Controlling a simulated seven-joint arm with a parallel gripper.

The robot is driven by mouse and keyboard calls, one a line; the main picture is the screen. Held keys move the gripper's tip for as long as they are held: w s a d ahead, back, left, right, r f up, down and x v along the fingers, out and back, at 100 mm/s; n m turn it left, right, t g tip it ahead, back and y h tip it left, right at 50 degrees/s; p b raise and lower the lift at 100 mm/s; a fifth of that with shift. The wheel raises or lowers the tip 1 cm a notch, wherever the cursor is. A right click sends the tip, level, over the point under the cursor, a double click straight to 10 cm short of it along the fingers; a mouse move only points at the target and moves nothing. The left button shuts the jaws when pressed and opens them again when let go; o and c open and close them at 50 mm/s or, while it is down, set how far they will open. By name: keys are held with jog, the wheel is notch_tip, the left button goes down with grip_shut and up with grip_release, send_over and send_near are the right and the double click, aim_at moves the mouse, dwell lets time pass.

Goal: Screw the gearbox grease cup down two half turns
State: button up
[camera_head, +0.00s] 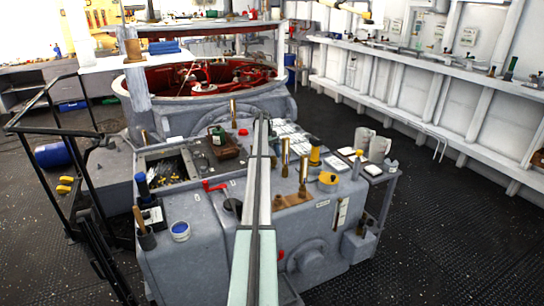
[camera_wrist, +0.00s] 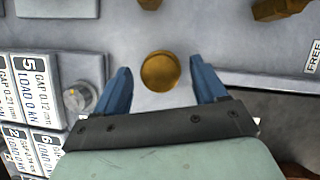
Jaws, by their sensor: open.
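A round brass cap (camera_wrist: 160,71), which looks like the grease cup seen from above, lies between my fingers in the wrist view. My gripper (camera_wrist: 161,77) is open, with one blue finger on each side of the cap and a visible gap on both sides. I cannot tell how far above or around it the fingertips are. In the head view the grey gearbox housing (camera_head: 190,215) carries upright brass pieces, among them one at the middle (camera_head: 285,157); I cannot tell which is the cap. My gripper's fingers are not clear there.
Printed load and gap cards (camera_wrist: 35,85) and a small metal knob (camera_wrist: 83,97) lie left of my fingers. Other brass parts (camera_wrist: 278,8) stand at the wrist view's upper edge. A yellow-topped black container (camera_head: 315,153) and a red lever (camera_head: 214,186) are on the housing.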

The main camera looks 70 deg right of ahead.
jog(key=n, duration=0.2)
jog(key=n+h, duration=0.1)
jog(key=n, duration=0.1)
jog(key=shift+a+n+g+h, duration=0.2)
jog(key=shift+n+g+h, duration=0.1)
jog(key=n+h, duration=0.1)
jog(key=n, duration=0.2)
jog(key=shift+a+n, duration=0.1)
jog(key=shift+n, duration=0.2)
jog(key=n+h, duration=0.1)
jog(key=n, duration=0.2)
jog(key=shift+h, duration=0.3)
jog(key=n, duration=0.2)
jog(key=n+t+h, duration=0.1)
jog(key=n, duration=0.1)
jog(key=shift+s+a+n, duration=0.1)
jog(key=shift+a+n, duration=0.05)
jog(key=shift+n, duration=0.15)
jog(key=w+a+r+m+y, duration=0.1)
jog(key=a+r+m, duration=0.2)
jog(key=r+m, duration=0.3)
jog(key=w+a+r+m+y, duration=0.2)
jog(key=a+r+m, duration=0.1)
jog(key=r+m, duration=0.3)
jog(key=shift+w+a+r+m+g, duration=0.3)
jog(key=shift+m, duration=0.8)
